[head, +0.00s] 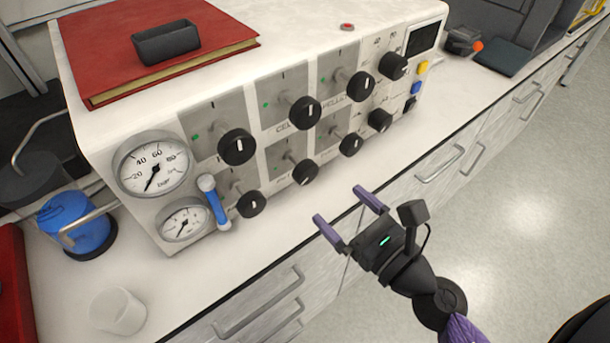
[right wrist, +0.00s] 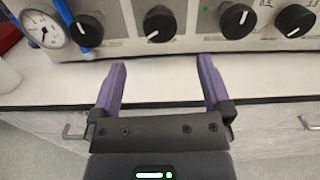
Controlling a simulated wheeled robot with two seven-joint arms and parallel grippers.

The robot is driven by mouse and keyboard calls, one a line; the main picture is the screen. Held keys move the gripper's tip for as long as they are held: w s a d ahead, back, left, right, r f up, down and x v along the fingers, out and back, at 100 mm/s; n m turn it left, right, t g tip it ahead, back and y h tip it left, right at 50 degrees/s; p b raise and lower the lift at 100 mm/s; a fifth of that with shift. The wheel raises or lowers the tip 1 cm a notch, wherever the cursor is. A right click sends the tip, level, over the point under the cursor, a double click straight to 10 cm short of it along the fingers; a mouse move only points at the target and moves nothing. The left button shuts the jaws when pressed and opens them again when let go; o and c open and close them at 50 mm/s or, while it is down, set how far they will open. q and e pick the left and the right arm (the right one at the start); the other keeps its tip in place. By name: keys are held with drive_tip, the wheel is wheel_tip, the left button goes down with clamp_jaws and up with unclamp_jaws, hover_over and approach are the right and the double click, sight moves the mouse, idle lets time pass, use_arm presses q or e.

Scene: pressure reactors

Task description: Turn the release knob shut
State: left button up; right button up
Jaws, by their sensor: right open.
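The reactor's white control panel (head: 220,200) carries black round knobs in two rows. No readable label shows which one is the release knob. The lower row has a left knob (head: 250,204), a second knob (head: 305,172) with a tilted pointer mark, a third knob (head: 351,145) and a right knob (head: 380,120). My right gripper (head: 338,204) is open and empty, in front of the panel near the counter's front edge. In the right wrist view, the second knob (right wrist: 160,23) lies ahead between the open fingers, apart from them. My left gripper is not in view.
Two pressure gauges (head: 153,165) and a blue-handled valve (head: 213,202) sit at the panel's left. A red book (head: 150,45) with a dark tray (head: 166,43) lies on top. A blue container (head: 75,222) and a white cup (head: 118,311) stand left. The counter before the lower knobs is clear.

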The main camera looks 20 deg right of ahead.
sight(309, 175)
drive_tip(key=x, duration=0.2)
drive_tip(key=p+x, duration=0.1)
drive_tip(key=x, duration=0.1)
drive_tip(key=shift+r, duration=0.4)
drive_tip(key=x, duration=0.3)
drive_tip(key=p+x, duration=0.1)
drive_tip(key=shift+w+a+f, duration=0.1)
drive_tip(key=shift+w+f, duration=0.2)
drive_tip(key=shift+w+a, duration=0.15)
drive_tip(key=shift+w, duration=0.3)
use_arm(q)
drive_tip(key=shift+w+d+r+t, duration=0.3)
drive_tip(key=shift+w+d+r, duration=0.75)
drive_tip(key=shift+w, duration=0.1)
use_arm(e)
drive_tip(key=shift+c, duration=0.6)
drive_tip(key=c, duration=1.2)
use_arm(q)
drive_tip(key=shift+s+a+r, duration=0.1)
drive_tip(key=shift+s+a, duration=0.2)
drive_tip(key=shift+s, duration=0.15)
use_arm(e)
drive_tip(key=shift+o, duration=0.2)
